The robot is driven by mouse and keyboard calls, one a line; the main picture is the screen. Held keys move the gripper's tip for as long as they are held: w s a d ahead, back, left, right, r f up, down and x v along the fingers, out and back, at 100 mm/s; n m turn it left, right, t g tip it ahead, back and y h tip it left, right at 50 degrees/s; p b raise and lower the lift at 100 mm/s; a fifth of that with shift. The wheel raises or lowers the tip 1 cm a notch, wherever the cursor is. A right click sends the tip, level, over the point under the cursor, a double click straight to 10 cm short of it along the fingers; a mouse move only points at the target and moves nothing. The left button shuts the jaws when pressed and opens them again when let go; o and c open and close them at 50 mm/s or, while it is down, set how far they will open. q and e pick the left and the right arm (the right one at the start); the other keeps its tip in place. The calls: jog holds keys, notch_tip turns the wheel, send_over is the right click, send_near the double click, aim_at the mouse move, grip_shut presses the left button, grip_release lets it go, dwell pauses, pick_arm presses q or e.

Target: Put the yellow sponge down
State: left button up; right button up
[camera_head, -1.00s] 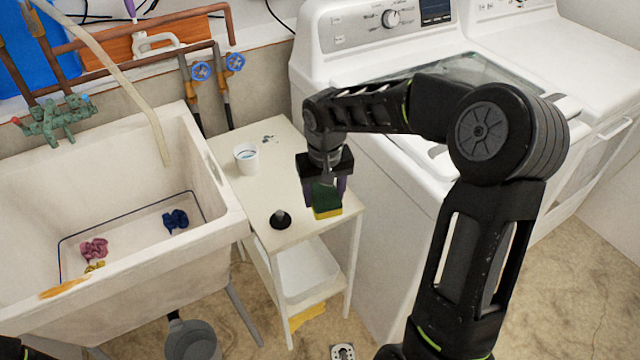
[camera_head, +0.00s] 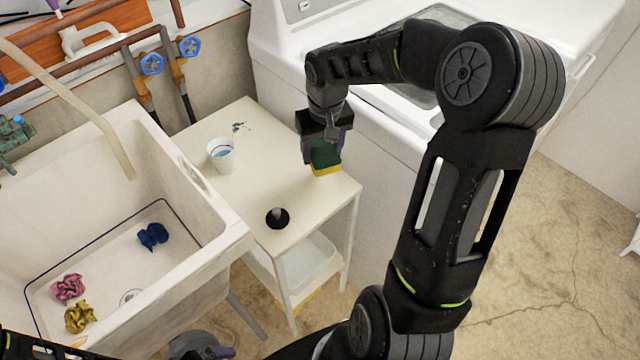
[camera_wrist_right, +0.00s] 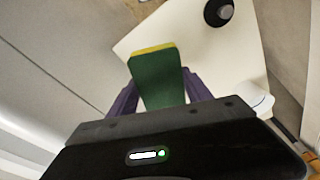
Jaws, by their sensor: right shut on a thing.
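The yellow sponge (camera_head: 326,169) has a green scouring side and a yellow side. My right gripper (camera_head: 324,152) is shut on it and holds it over the right part of the small white side table (camera_head: 240,193). In the right wrist view the sponge (camera_wrist_right: 157,80) shows its green face between the purple fingers of my right gripper (camera_wrist_right: 158,95), with the table top beyond. I cannot tell whether the sponge touches the table. My left gripper is not in view; only a dark bit of arm shows at the lower left.
On the table stand a white cup (camera_head: 222,155) and a black stopper-like object (camera_head: 277,217). A sink (camera_head: 205,235) with crumpled pink, yellow and blue cloths is at left. A washing machine (camera_head: 285,75) stands behind the table.

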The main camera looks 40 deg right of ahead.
jog(key=shift+f, duration=0.1)
send_over(321, 186)
jog(key=shift+s+a+f, duration=0.1)
jog(key=shift+s+f, duration=0.05)
jog(key=shift+f, duration=2.9)
jog(key=shift+f, duration=1.9)
jog(key=shift+f, duration=0.1)
jog(key=o, duration=1.3)
jog(key=r, duration=0.4)
jog(key=s+r, duration=0.1)
jog(key=r, duration=0.7)
jog(key=shift+s+a+r, duration=0.1)
jog(key=shift+s+a, duration=0.1)
jog(key=shift+a, duration=0.05)
